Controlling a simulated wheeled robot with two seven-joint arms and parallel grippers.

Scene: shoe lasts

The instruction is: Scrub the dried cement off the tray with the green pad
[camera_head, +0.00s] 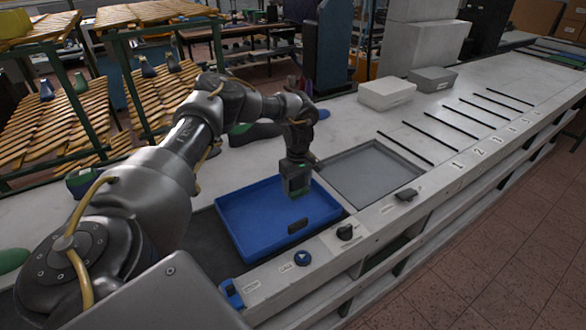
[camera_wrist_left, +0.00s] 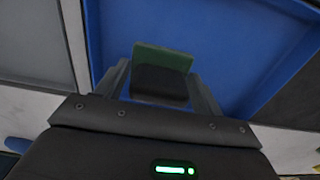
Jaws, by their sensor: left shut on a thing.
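The blue tray (camera_head: 240,222) lies on the bench, with raised walls. My left gripper (camera_head: 297,191) points down over the tray's far part. It is shut on the green pad, which shows in the left wrist view (camera_wrist_left: 165,58) with a dark block between the fingers (camera_wrist_left: 160,88). In the head view the pad is mostly hidden by the gripper, and I cannot tell whether it touches the tray floor. A dark oblong patch (camera_head: 298,226) is on the tray's near side; I cannot tell whether it is cement or a handle slot. My right gripper is not in view.
A grey square tray (camera_head: 370,174) lies to the right of the blue one. Switches and a black knob (camera_head: 345,232) line the bench's front edge. A white box (camera_head: 386,93) and a grey box (camera_head: 433,79) stand farther back. Black strips mark numbered lanes at right.

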